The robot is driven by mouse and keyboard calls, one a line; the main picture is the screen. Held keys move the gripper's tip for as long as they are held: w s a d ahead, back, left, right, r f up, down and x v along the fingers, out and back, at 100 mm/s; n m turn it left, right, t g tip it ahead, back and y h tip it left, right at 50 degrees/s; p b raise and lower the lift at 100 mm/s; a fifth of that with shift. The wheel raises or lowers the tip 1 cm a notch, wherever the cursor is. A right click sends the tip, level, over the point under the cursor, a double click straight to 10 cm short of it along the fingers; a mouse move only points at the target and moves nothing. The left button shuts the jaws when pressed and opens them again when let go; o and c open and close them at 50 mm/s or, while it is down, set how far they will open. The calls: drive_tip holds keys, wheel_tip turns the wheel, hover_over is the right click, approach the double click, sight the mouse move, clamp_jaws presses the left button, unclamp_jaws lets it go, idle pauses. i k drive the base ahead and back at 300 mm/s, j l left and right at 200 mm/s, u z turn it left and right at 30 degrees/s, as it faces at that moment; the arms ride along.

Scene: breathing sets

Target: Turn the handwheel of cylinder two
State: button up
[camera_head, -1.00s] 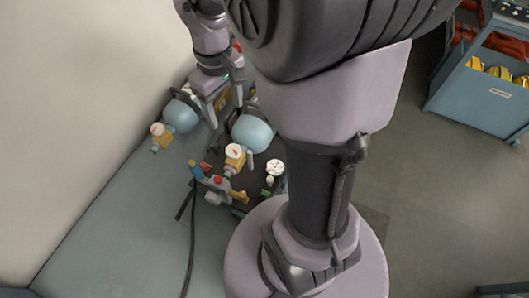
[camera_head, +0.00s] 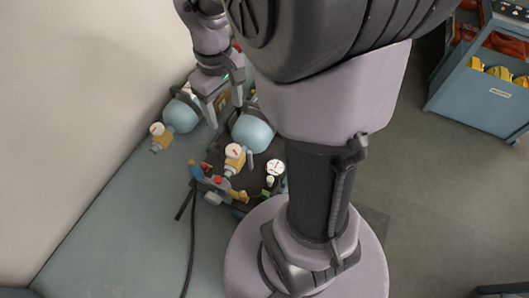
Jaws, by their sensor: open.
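Two cylinders with rounded pale-blue ends lie on the grey-blue bench. The left cylinder (camera_head: 181,115) has a yellow valve block (camera_head: 161,139) with a round white gauge. The right cylinder (camera_head: 253,133) has a similar yellow block and gauge (camera_head: 234,152). No number shows on either, so I cannot tell which is cylinder two. A handwheel cannot be made out clearly on either. My gripper (camera_head: 225,107) is open, pointing down above and between the two cylinders. Its fingers hide part of what lies behind, and I cannot tell whether they touch anything.
A dark set with a white dial (camera_head: 275,167) and a red-and-blue fitting (camera_head: 212,181) lies in front of the cylinders. A black hose (camera_head: 191,240) runs down the bench (camera_head: 105,215). A blue cabinet (camera_head: 480,97) stands at right. The floor between is clear.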

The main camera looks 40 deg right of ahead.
sight(234, 151)
drive_tip(key=k+l+u, duration=0.1)
drive_tip(key=u, duration=0.3)
drive_tip(key=k+l+u, duration=0.1)
drive_tip(key=l+u, duration=0.25)
drive_tip(key=k+u, duration=0.15)
drive_tip(key=u, duration=0.25)
